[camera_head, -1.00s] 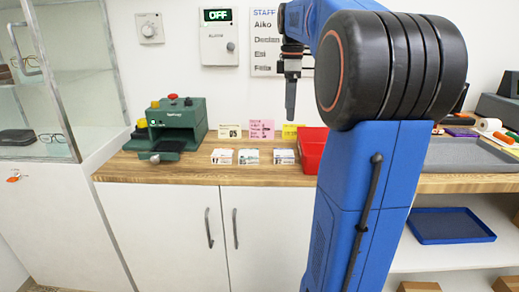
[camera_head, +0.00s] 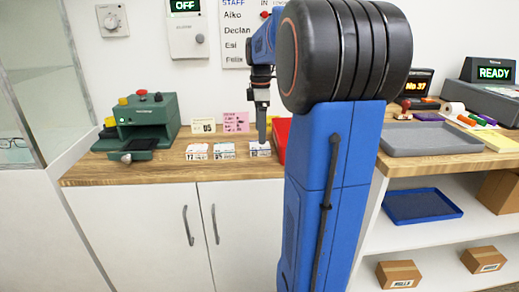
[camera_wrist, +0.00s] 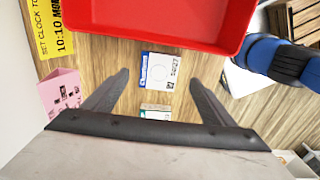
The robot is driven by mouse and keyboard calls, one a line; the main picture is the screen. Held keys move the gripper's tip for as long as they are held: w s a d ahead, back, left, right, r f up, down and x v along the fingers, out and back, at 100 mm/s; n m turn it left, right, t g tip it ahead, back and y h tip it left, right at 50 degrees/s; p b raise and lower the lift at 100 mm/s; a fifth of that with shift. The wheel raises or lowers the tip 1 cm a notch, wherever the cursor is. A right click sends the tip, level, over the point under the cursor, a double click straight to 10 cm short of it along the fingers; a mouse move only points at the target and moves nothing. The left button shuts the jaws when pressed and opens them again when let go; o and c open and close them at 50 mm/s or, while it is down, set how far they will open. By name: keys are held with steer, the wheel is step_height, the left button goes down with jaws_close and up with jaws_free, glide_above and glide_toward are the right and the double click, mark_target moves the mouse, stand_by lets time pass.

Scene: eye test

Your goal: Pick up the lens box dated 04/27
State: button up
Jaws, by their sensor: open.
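My gripper (camera_head: 262,138) points down above the right-hand lens box (camera_head: 260,149) on the wooden counter. In the wrist view my gripper (camera_wrist: 160,78) is open, its two dark fingers apart and nothing held between them. A white and blue lens box (camera_wrist: 161,70) lies between and just beyond the fingertips. Its small print seems to end in "/27"; the rest is too small to read surely. A second box (camera_wrist: 155,111), white and green, shows partly nearer the palm. Two more boxes, a left one (camera_head: 196,152) and a middle one (camera_head: 224,151), stand left of my gripper in the head view.
A red tray (camera_wrist: 160,22) stands close beyond the boxes in the wrist view. A pink card (camera_head: 236,122) and a cream card (camera_head: 203,126) stand behind the boxes. A green machine (camera_head: 143,122) is at left, a grey tray (camera_head: 430,139) at right.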

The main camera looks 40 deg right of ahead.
mark_target(260, 148)
steer(key=shift+w+f, duration=0.15)
steer(key=shift+f, duration=2.5)
steer(key=c, duration=1.2)
